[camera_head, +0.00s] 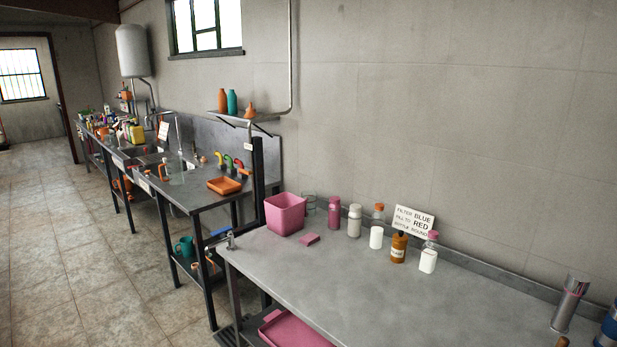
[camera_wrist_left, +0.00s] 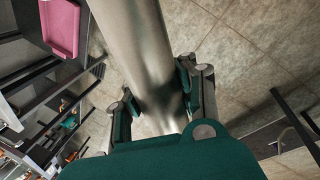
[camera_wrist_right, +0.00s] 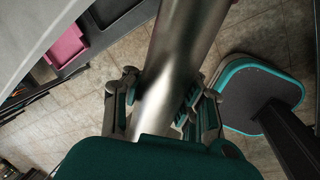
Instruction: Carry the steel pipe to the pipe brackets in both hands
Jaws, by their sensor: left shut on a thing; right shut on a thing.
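The steel pipe (camera_wrist_left: 135,35) is a thick, smooth grey tube. In the left wrist view it runs from the top edge down between the fingers of my left gripper (camera_wrist_left: 160,98), which is shut on it. The pipe also shows in the right wrist view (camera_wrist_right: 185,45), where my right gripper (camera_wrist_right: 163,100) is shut around it. Floor tiles show beneath the pipe in both wrist views. Neither gripper nor the pipe shows in the head view. I cannot make out the pipe brackets in any view.
A grey bench (camera_head: 340,270) with a pink bin (camera_head: 285,213), several bottles and a sign (camera_head: 413,221) stands along the wall. A cluttered sink bench (camera_head: 205,190) lies beyond it. A pink tray (camera_head: 290,330) sits below the near bench. Tiled floor (camera_head: 60,250) at left is clear.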

